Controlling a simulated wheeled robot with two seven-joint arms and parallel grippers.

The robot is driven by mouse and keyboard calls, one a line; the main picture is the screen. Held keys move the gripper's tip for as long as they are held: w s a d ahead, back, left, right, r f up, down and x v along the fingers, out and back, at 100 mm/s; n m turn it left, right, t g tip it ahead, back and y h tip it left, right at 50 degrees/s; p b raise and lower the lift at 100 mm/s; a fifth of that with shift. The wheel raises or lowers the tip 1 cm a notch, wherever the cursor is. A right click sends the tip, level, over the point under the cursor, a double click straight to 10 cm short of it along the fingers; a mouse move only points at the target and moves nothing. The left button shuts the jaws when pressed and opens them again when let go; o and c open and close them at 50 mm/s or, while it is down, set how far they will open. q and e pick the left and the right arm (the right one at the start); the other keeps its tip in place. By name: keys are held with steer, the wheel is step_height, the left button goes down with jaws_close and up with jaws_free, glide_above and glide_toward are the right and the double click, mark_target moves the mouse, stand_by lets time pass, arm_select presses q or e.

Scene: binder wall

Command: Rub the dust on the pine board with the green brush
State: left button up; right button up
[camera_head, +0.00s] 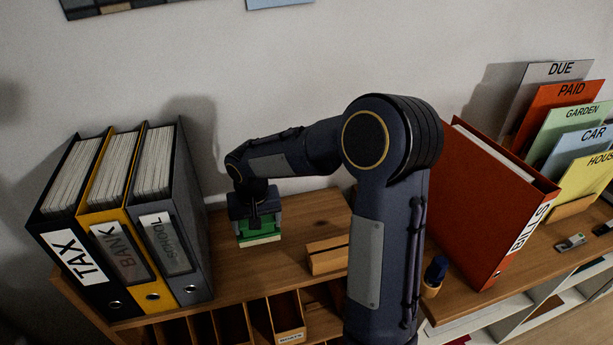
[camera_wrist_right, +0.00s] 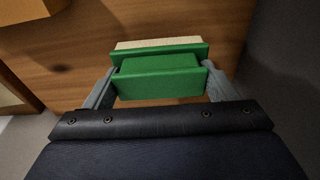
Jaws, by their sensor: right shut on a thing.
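The green brush (camera_head: 258,231) has a green block back and a pale cream bristle edge. It also shows in the wrist view (camera_wrist_right: 158,78), between the two grey fingers. My right gripper (camera_head: 254,213) is shut on the brush and points down over the board, right of the binders. The pine board (camera_head: 308,214) is the brown wooden top under the brush. I cannot tell whether the bristles touch it. I cannot make out dust for certain; a dark patch (camera_wrist_right: 60,68) shows on the wood in the wrist view. My left gripper is out of view.
TAX (camera_head: 55,240), BANK (camera_head: 110,235) and SCHOOL (camera_head: 175,225) binders stand left of the brush. A wooden block (camera_head: 327,258) sits to its right. A red binder (camera_head: 485,205), a blue-topped item (camera_head: 436,270) and labelled folders (camera_head: 570,115) stand farther right. Pigeonholes lie below the front edge.

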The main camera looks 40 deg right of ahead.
steer(key=shift+s+d+r+p, duration=0.15)
steer(key=shift+r+p, duration=0.15)
steer(key=shift+r, duration=0.25)
steer(key=shift+r+p, duration=0.6)
steer(key=shift+r, duration=0.2)
steer(key=shift+r+p, duration=1)
steer(key=shift+r, duration=0.4)
